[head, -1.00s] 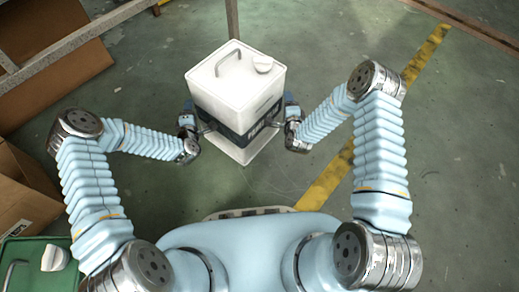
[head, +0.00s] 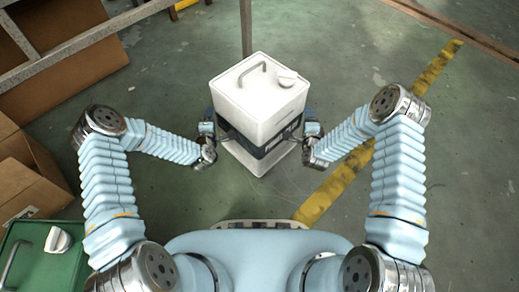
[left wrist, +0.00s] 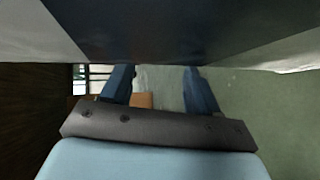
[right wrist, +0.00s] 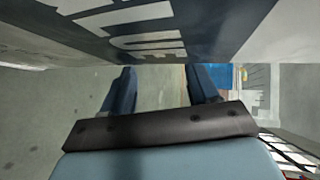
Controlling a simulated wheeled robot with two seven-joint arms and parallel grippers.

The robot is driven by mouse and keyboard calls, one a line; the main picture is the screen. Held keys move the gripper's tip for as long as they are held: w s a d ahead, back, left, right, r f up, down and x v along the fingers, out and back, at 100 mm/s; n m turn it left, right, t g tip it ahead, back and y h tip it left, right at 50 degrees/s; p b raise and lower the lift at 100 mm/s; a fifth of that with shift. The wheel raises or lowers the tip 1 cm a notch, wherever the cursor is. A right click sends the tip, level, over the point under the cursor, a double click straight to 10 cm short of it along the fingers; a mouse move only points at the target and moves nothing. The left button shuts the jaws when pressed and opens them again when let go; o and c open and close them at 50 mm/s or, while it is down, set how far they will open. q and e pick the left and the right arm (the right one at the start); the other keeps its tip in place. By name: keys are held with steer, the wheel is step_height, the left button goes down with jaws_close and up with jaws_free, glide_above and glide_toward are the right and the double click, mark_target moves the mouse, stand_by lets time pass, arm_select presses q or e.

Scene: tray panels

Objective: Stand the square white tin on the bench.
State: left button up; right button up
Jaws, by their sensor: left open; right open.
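The square white tin (head: 258,95) is upright in front of me in the head view, with a grey handle and a white cap on top and a dark printed band around its sides. My left gripper (head: 207,145) is at its left side and my right gripper (head: 312,145) at its right side. Both are open, with no tin wall between their fingers. The tin's side fills the top of the left wrist view (left wrist: 180,25) and the right wrist view (right wrist: 190,25), very close to the fingers. Whether the tin's base touches the floor is unclear. I cannot identify a bench surface.
A grey metal frame (head: 90,38) crosses the upper left, with a thin post behind the tin. Cardboard boxes (head: 25,180) stand at the left. A green container (head: 65,270) with a white cap is at the lower left. Green floor with a yellow stripe (head: 345,172) is open at the right.

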mark_target(301, 127)
arm_select(q)
steer(key=shift+s+d+f+b, duration=0.1)
steer(key=shift+d+f+b, duration=0.25)
steer(key=shift+f+b, duration=0.3)
steer(key=shift+w+d+f+b, duration=0.1)
steer(key=shift+d+f+b, duration=0.2)
steer(key=shift+f+b, duration=0.3)
steer(key=shift+s+d+f+b, duration=0.1)
steer(key=shift+d+f+b, duration=0.25)
steer(key=shift+f+b, duration=0.3)
arm_select(e)
steer(key=shift+a+f, duration=0.35)
steer(key=shift+f, duration=0.3)
steer(key=shift+a+f, duration=0.35)
steer(key=shift+f, duration=0.25)
steer(key=shift+a+f, duration=0.35)
steer(key=shift+f, duration=0.3)
arm_select(q)
steer(key=shift+a+r, duration=0.1)
steer(key=shift+a, duration=0.55)
steer(key=o, duration=0.4)
steer(key=shift+a, duration=0.55)
arm_select(e)
steer(key=shift+d+r, duration=0.15)
steer(key=shift+d, duration=1.05)
steer(key=o, duration=0.4)
steer(key=shift+d, duration=0.15)
arm_select(q)
steer(key=shift+a, duration=0.2)
